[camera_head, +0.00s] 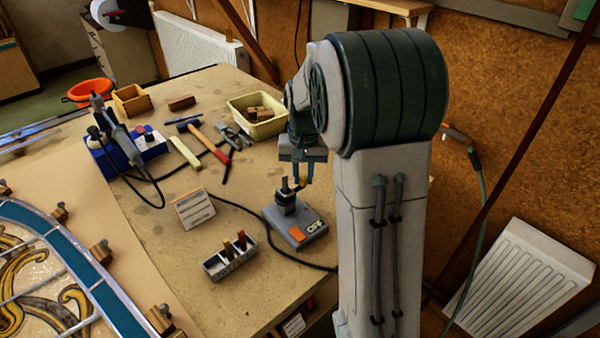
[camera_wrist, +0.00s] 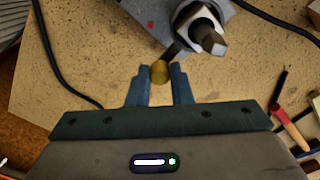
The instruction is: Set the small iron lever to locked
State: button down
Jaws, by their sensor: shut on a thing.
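A grey box (camera_head: 296,232) with an orange part and a label reading OFF stands near the right side of the bench. A dark post (camera_head: 285,198) rises from it; its light, squarish top (camera_wrist: 205,30) shows in the wrist view. A short dark lever (camera_wrist: 174,50) reaches out from this post and ends in a round brass-coloured knob (camera_wrist: 160,72). My gripper (camera_head: 303,177) points down at the box. Its blue fingers are shut on the knob, one on each side. I cannot read any locked marking.
A small sign (camera_head: 193,208) and a grey holder (camera_head: 218,267) with coloured sticks stand left of the box. A black cable runs behind and beside the box. A hammer (camera_head: 198,135), a cream tray (camera_head: 257,128) and a blue station (camera_head: 145,156) lie farther back.

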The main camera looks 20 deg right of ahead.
aim_at(305, 178)
jog(key=shift+s+d+m, duration=0.1)
jog(key=shift+s+m, duration=0.05)
jog(key=shift+m, duration=0.25)
jog(key=c, duration=1.3)
grip_release()
notch_tip(305, 178, up, 14)
